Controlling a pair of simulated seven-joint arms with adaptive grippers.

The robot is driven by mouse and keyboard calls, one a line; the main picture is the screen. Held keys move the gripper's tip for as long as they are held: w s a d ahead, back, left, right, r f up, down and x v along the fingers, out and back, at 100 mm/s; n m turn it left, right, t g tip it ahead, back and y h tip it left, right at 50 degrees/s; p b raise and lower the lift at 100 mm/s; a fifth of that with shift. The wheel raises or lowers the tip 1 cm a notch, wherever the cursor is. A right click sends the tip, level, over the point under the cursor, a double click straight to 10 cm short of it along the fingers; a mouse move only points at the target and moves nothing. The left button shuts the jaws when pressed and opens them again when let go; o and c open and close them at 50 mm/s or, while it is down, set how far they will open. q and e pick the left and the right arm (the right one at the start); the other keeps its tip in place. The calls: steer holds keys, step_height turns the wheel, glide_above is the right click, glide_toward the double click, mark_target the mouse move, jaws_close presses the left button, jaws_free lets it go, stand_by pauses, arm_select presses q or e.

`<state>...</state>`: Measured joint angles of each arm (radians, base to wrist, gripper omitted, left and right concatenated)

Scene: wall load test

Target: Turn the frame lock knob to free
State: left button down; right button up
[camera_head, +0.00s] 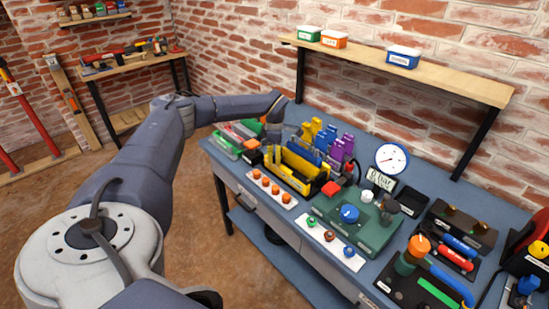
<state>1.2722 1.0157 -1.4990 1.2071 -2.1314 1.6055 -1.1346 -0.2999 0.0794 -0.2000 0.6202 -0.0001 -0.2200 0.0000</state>
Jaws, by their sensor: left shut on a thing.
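My left arm reaches in from the left, and my left gripper (273,130) is at the back left of the bench, pointing down. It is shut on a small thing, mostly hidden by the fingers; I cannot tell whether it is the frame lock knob. A yellow and black frame (290,168) stands just right of the gripper. A green panel (330,205) carries a blue knob (349,213). No label reading "free" is legible. My right gripper is not in view.
Blue and purple holders (343,146) stand behind the frame. A dial gauge (391,158) rises behind the panel. Orange knobs line a white strip (270,187) at the bench's front. An orange-topped tool (418,244) and other tools crowd the right. A wall shelf (440,82) holds small boxes.

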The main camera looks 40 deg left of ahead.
arm_select(q)
steer(key=n, duration=1.3)
steer(key=shift+n, duration=2.3)
steer(key=c, duration=0.9)
jaws_free()
